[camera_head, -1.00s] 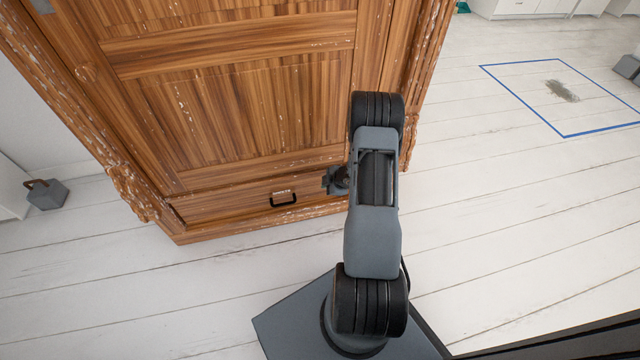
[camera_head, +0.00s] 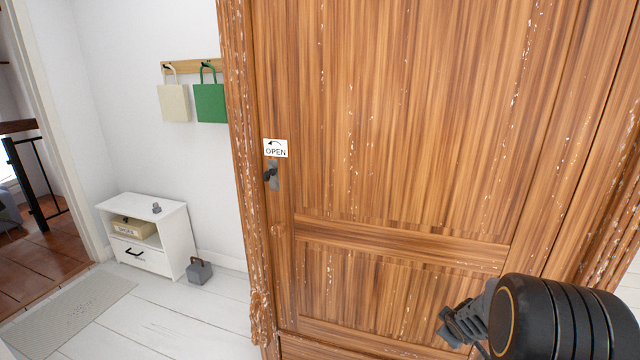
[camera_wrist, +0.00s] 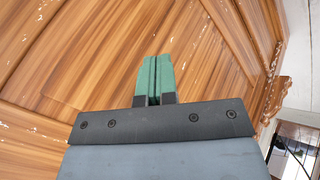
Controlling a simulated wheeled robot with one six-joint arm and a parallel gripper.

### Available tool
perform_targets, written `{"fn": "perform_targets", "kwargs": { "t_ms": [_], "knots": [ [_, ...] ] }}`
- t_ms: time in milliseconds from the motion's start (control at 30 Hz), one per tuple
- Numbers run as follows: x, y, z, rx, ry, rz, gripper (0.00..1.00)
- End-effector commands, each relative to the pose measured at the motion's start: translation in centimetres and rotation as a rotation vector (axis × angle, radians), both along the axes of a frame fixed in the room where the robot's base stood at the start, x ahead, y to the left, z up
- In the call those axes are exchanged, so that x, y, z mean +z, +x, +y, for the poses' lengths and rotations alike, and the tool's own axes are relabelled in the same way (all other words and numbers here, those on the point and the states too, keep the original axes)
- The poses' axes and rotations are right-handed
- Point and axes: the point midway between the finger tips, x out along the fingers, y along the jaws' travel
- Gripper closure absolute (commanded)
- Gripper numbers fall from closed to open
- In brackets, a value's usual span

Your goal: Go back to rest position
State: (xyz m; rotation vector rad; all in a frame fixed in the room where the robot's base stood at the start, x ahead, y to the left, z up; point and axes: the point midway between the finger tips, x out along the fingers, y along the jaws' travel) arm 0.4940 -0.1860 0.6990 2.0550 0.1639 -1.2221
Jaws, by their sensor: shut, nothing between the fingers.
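My gripper (camera_head: 456,326) is at the lower right of the head view, in front of the wooden wardrobe (camera_head: 400,130). In the wrist view its green fingers (camera_wrist: 153,78) are together with nothing between them, pointing at the wardrobe's wood (camera_wrist: 75,55). I cannot tell the exact gap between fingertips and wood. The wardrobe door is shut. It has a dark handle (camera_head: 272,175) under an OPEN sign (camera_head: 275,148) at its left edge.
A white bedside cabinet (camera_head: 150,235) stands left of the wardrobe, with a grey weight-like block (camera_head: 199,271) on the floor beside it. Cream (camera_head: 174,103) and green (camera_head: 210,103) bags hang on a wall rack. A grey mat (camera_head: 75,310) lies by the doorway.

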Motion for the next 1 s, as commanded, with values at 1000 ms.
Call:
{"fn": "perform_targets", "kwargs": {
  "t_ms": [1000],
  "knots": [
    [32.6,-18.8,18.7,-0.531,0.520,0.171,1.00]
  ]
}}
